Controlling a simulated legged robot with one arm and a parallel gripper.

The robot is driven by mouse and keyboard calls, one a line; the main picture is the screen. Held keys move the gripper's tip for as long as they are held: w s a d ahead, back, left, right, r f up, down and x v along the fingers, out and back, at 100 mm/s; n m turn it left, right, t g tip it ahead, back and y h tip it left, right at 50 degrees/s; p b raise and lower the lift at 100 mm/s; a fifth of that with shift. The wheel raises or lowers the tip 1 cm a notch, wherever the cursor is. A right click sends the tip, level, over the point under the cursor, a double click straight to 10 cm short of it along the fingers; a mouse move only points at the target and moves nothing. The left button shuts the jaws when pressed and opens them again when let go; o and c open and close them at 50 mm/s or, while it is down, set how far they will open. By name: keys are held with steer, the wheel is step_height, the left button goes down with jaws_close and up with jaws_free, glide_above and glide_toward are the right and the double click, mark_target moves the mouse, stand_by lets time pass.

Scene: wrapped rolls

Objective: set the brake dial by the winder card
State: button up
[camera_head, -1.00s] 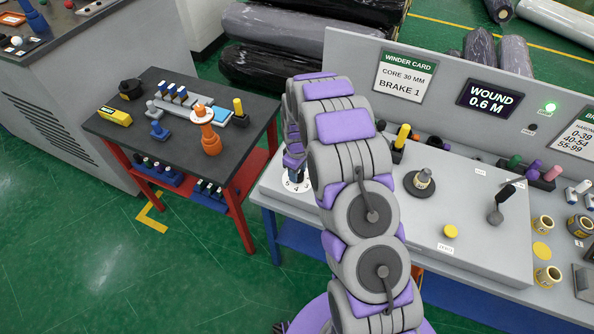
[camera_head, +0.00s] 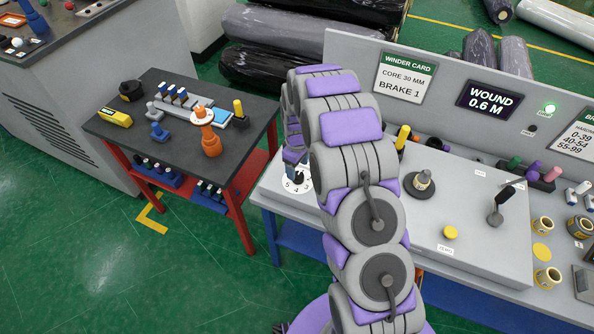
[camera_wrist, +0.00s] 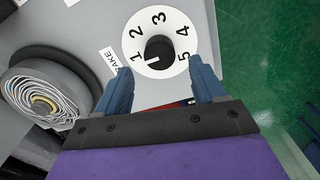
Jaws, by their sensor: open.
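The winder card (camera_head: 404,77) on the upright panel reads core 30 mm, brake 1. The brake dial (camera_head: 290,187) is a white numbered disc at the bench's left end, partly hidden by my arm. In the wrist view the disc (camera_wrist: 170,71) carries numbers 1 to 5 around a black knob (camera_wrist: 160,47). A white mark on the knob lies at its lower left, on the side of the 1. My gripper (camera_wrist: 163,68) is open and empty. Its blue fingertips are spread at the disc's near edge, apart from the knob. In the head view my gripper (camera_head: 292,158) is mostly hidden.
A wrapped roll end (camera_wrist: 42,100) stands left of the dial. A black lever (camera_head: 501,203) and yellow button (camera_head: 450,232) stand farther right. A dark side table (camera_head: 180,125) holds tools.

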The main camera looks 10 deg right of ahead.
mark_target(297, 175)
step_height(297, 175, up, 14)
steer(key=shift+f, duration=0.2)
stand_by(0.5)
